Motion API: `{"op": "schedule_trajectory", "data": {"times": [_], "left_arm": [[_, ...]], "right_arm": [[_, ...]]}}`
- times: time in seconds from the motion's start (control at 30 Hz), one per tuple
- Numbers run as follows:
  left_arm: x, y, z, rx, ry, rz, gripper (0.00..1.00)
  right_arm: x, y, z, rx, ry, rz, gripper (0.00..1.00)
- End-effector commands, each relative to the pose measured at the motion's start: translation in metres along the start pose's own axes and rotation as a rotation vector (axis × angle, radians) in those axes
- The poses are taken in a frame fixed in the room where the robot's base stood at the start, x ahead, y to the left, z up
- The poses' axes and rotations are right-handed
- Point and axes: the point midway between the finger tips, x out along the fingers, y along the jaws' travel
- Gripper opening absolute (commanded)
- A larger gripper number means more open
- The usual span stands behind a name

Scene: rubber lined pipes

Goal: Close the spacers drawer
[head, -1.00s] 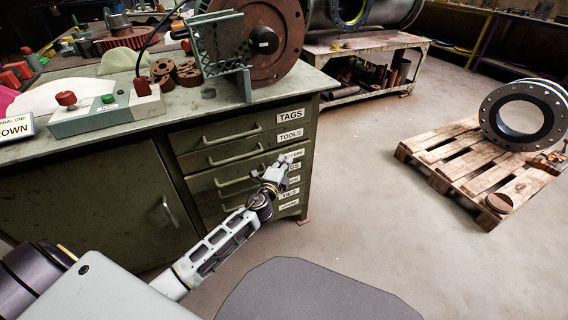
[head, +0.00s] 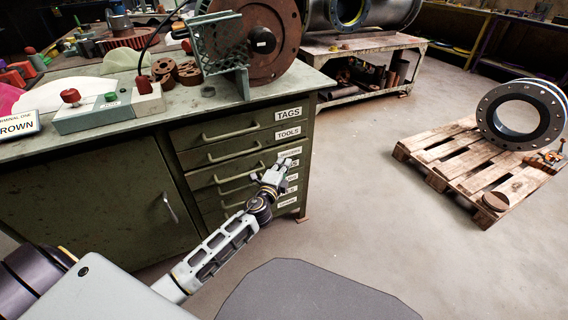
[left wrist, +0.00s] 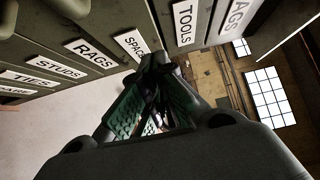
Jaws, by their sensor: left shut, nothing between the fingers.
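The green cabinet has a stack of labelled drawers. The spacers drawer (head: 224,172) is third from the top, under the tools drawer (head: 222,152), and looks flush or nearly so; a small gap cannot be ruled out. Its white label (left wrist: 132,45) also shows in the left wrist view, partly covered by my fingers. My left gripper (head: 284,164) is shut and empty, at the right end of the drawer fronts near the spacers and rags labels. The shut fingers (left wrist: 156,68) show in the left wrist view; I cannot tell whether they touch the front. My right gripper is not in view.
The benchtop (head: 215,105) above the drawers carries a control box (head: 110,108), a bracket and a rusty flange. A wooden pallet (head: 450,170) with a lined pipe piece (head: 520,115) stands at the right. The floor between cabinet and pallet is clear.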

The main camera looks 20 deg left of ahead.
Motion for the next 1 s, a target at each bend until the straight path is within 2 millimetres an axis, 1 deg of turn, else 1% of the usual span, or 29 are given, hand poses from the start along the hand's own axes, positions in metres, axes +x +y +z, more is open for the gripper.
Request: {"op": "schedule_trajectory", "data": {"times": [0.23, 1.0], "left_arm": [[-0.014, 0.000, 0.001, 0.001, -0.001, 0.001, 0.00], [-0.076, 0.001, 0.000, 0.000, 0.000, 0.001, 0.00]], "right_arm": [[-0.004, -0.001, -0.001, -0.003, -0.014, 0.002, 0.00], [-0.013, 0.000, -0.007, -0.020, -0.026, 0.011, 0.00]]}}
